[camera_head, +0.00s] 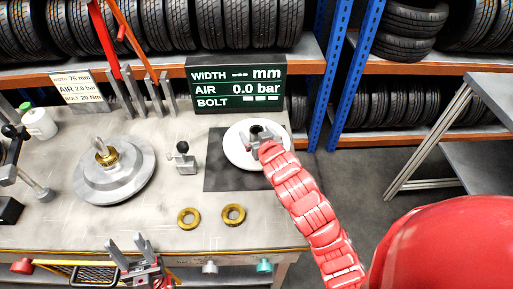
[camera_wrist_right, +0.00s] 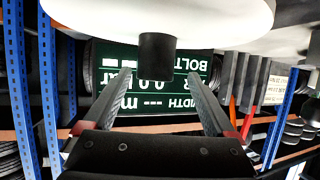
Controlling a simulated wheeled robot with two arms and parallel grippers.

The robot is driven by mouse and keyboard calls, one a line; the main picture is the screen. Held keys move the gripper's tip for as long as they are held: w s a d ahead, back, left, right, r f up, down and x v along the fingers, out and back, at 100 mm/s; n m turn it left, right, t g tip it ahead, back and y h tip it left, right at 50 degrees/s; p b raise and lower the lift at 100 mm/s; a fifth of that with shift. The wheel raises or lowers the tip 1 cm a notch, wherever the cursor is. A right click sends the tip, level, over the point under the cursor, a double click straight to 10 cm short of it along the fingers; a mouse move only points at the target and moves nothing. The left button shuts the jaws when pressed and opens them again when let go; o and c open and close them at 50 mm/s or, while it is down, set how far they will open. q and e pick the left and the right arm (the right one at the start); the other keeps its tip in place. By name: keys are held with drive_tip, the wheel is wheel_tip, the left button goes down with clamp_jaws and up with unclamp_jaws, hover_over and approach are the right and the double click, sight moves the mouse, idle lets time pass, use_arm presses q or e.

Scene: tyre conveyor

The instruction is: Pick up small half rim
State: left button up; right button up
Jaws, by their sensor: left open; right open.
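A white round disc with a dark hub, which looks like the small half rim (camera_head: 236,155), lies on the dark square mat at the right of the bench. My right gripper (camera_head: 256,139) is over its hub, open. In the right wrist view the white disc (camera_wrist_right: 160,18) fills the top, and its black cylindrical hub (camera_wrist_right: 157,55) shows between the spread fingertips (camera_wrist_right: 158,77), with space on both sides. A larger grey disc with a brass nut (camera_head: 113,172) sits at the left. My left gripper (camera_head: 126,243) is open and empty at the bench's front edge.
Two brass rings (camera_head: 233,214) lie near the front. A small metal clamp (camera_head: 183,160) stands between the discs. A dark display board (camera_head: 237,84) stands behind the mat. Tyre racks fill the back. A grey metal table (camera_head: 450,150) is at the right.

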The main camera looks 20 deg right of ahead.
sight(255, 128)
drive_tip(key=shift+w, duration=0.3)
drive_tip(key=shift+d+p+x, duration=0.15)
drive_tip(key=shift+p+x, duration=0.35)
drive_tip(key=shift+x, duration=0.65)
drive_tip(key=shift+d+p+x, duration=0.15)
drive_tip(key=shift+p+x, duration=0.35)
drive_tip(key=shift+x, duration=0.6)
drive_tip(key=shift+f, duration=0.1)
clamp_jaws()
